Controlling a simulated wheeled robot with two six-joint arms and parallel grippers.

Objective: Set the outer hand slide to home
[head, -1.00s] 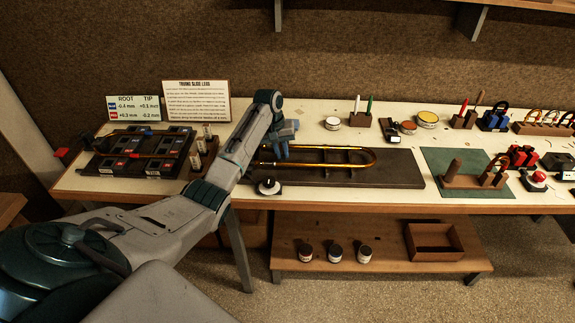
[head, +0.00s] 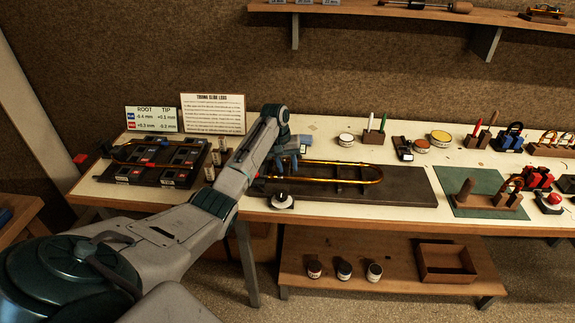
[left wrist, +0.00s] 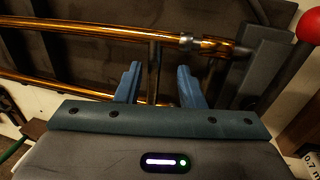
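The brass hand slide (head: 330,183) is a long U-shaped double tube lying on a dark board (head: 405,190) on the bench, its bow toward the right. In the left wrist view its tubes (left wrist: 90,33) run across the top, joined by a cross brace (left wrist: 154,65). My left gripper (head: 285,165) is over the left part of the slide. In the left wrist view my left gripper (left wrist: 160,70) has its two blue fingers apart, with the brace showing between and beyond them; I cannot tell whether they touch it. My right gripper is not in view.
A dial-like part (head: 282,200) stands at the board's front edge. A dark fixture (head: 150,165) is on the left. A red ball (left wrist: 309,26) is at the right in the wrist view. A green mat (head: 470,187) lies right of the board. Pots and pens stand behind.

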